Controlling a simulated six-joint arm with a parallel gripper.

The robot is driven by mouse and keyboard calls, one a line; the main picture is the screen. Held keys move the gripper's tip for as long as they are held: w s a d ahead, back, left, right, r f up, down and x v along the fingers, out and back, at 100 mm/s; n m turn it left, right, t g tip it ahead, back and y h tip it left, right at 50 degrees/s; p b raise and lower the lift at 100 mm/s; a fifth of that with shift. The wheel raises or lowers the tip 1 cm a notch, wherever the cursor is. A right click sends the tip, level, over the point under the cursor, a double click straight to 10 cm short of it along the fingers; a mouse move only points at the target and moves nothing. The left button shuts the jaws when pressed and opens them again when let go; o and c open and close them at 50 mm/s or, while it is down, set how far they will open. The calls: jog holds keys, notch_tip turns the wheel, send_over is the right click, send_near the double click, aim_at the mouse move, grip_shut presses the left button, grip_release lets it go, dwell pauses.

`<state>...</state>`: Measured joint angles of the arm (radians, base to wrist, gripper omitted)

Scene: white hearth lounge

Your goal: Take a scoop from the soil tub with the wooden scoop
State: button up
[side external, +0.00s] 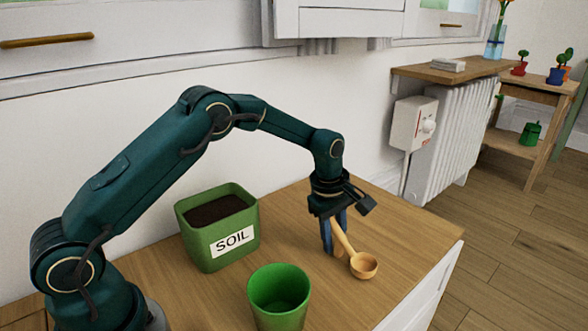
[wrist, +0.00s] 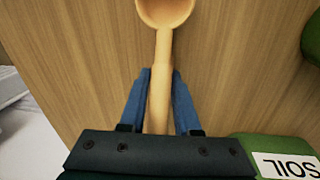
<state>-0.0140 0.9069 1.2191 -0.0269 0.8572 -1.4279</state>
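The soil tub (side external: 207,248) is a square green container with a white SOIL label, full of dark soil (side external: 215,209). It stands on the wooden top, left of my gripper; its label side shows at the lower right of the wrist view (wrist: 250,148). The wooden scoop (side external: 364,265) has a round bowl and a straight handle. My gripper (side external: 333,250) points down, its blue fingers on either side of the handle. In the wrist view the fingertips (wrist: 161,72) appear closed against the handle, with the bowl (wrist: 165,12) beyond. I cannot tell whether the bowl touches the top.
An empty-looking green pot (side external: 279,300) stands at the front of the wooden top, between tub and scoop; its edge shows at the upper right of the wrist view. The wooden top (side external: 405,241) is clear right of the scoop up to its edge. A white wall runs behind.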

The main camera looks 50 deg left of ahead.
grip_shut()
jog(key=shift+r, duration=0.1)
jog(key=shift+r, duration=0.6)
jog(key=r, duration=0.3)
jog(key=shift+s+a+r, duration=0.15)
jog(key=shift+a+r, duration=0.05)
jog(key=shift+a, duration=0.2)
jog(key=s+a+r, duration=0.4)
jog(key=a+r, duration=0.2)
jog(key=a, duration=0.3)
jog(key=s+d+r+m+g, duration=0.1)
jog(key=s+d+r+m, duration=0.2)
jog(key=s+m, duration=0.2)
jog(key=s+d+r+m+h, duration=0.1)
jog(key=s+d+r+m, duration=0.2)
jog(key=s+m, duration=0.3)
jog(key=m, duration=0.5)
jog(key=shift+s+m+g+h, duration=0.15)
jog(key=shift+m+g+h, duration=0.15)
jog(key=shift+m+g, duration=0.1)
